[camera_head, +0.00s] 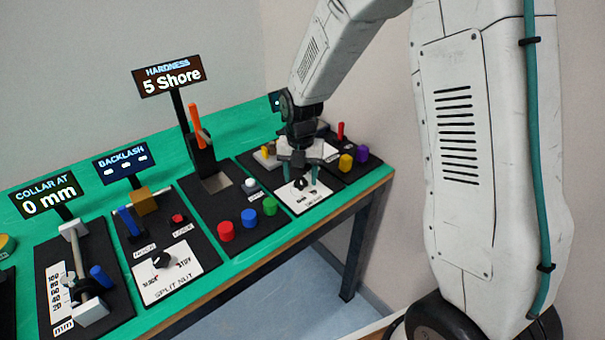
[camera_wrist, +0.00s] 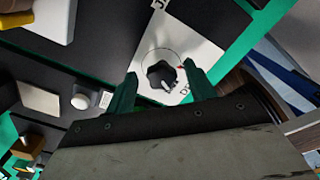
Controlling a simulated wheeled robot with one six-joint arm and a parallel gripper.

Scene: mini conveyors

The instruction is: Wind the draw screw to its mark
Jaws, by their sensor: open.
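A display (camera_head: 45,196) reads "COLLAR AT 0 mm". My gripper (camera_head: 301,176) is far right of these, open, above another white dial plate (camera_head: 303,198). In the wrist view its green fingers (camera_wrist: 160,69) stand on either side of a black knob (camera_wrist: 161,76), not closed on it.
A "BACKLASH" display (camera_head: 124,163) and a "HARDNESS" display (camera_head: 169,76) reading "5 Shore" stand behind. An orange lever (camera_head: 197,119) rises at mid-table. Red (camera_head: 226,231), blue (camera_head: 249,218) and green (camera_head: 270,206) buttons lie left of my gripper.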

